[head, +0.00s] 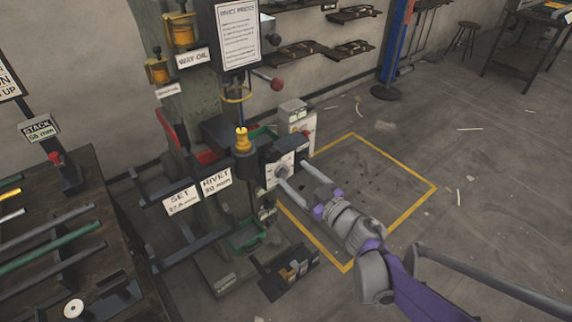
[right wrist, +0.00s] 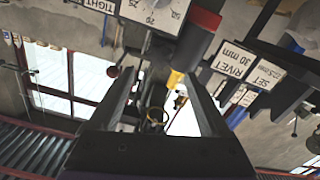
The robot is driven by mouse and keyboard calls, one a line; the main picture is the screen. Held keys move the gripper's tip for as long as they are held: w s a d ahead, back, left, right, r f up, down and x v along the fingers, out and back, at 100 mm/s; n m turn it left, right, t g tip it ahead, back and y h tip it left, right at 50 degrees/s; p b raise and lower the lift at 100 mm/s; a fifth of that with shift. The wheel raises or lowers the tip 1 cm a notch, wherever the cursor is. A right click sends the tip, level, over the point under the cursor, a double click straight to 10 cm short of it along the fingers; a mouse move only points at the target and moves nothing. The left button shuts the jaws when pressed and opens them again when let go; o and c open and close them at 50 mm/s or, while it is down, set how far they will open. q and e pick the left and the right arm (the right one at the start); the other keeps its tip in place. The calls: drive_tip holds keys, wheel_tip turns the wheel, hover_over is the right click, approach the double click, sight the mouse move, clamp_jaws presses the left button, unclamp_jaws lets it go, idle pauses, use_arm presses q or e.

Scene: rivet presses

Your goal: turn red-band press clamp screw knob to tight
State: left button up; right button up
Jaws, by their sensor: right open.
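The press (head: 181,125) stands at the centre left of the head view. On its front a pale dial plate (head: 270,180) carries a round grey knob (head: 282,171). My right gripper (head: 292,174) is open, with its two fingers reaching to the plate on either side of the knob; contact cannot be told. In the right wrist view my right gripper (right wrist: 161,76) is open, with nothing between its fingers. The dial plate (right wrist: 150,14) shows inverted at the top edge, with numbers and a TIGHT label (right wrist: 95,4). My left gripper is out of view.
SET and RIVET signs (head: 215,181) stick out left of the dial. A red-ended lever (head: 277,84) is above it. A dark rack of rods (head: 50,240) stands at the left.

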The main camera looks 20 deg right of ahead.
drive_tip(key=shift+v, duration=1.5)
